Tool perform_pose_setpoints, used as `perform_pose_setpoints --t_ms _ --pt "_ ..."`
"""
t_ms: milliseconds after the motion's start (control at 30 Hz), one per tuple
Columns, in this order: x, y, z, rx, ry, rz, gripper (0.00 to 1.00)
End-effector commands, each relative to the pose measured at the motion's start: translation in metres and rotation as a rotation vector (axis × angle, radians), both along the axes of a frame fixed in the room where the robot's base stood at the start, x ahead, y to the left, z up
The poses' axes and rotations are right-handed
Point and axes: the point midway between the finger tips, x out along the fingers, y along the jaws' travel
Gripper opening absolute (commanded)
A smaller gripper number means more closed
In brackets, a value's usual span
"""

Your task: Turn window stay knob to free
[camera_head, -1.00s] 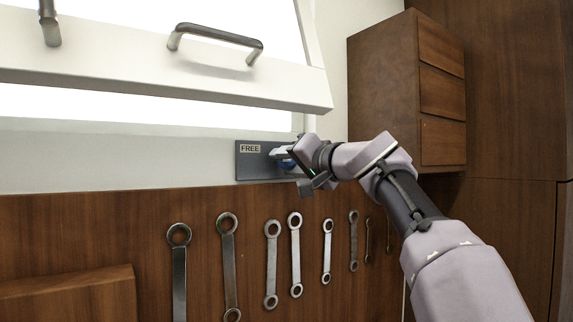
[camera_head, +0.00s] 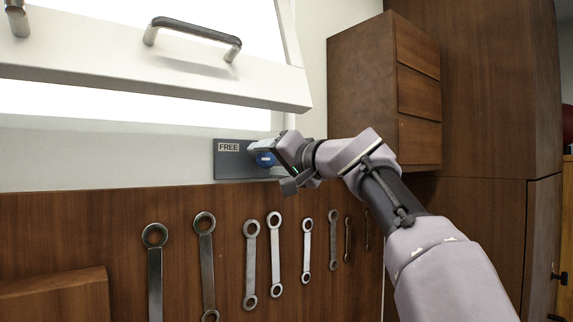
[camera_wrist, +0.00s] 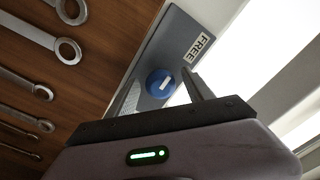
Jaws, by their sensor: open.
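The window stay knob is a round blue knob with a white bar on it. It shows in the wrist view (camera_wrist: 160,84) and, partly hidden by my gripper, in the head view (camera_head: 266,159). It sits on a dark grey plate (camera_head: 228,172) with a "FREE" label (camera_head: 229,147) at its left end in the head view. In the wrist view the white bar points roughly toward the upper right. My gripper (camera_wrist: 162,92) is open, with one finger on each side of the knob in the picture. I cannot tell whether the fingers touch it.
A tilted white window frame (camera_head: 150,82) with a metal handle (camera_head: 193,34) hangs above the plate. Several wrenches (camera_head: 250,262) hang on the wood panel below.

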Motion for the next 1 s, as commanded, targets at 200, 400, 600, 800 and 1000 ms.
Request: perform_pose_setpoints --t_ms 200,400,600,800,1000 --pt "-0.05 -0.035 -0.006 -0.001 -0.002 -0.004 0.6" --pt "-0.098 -0.067 -0.004 -0.001 -0.002 -0.005 0.6" --pt "-0.126 -0.085 -0.002 -0.001 -0.001 -0.001 0.6" --pt "-0.134 -0.089 -0.001 -0.001 -0.001 0.0 0.6" --pt "-0.133 -0.089 -0.001 -0.001 -0.001 0.0 0.6"
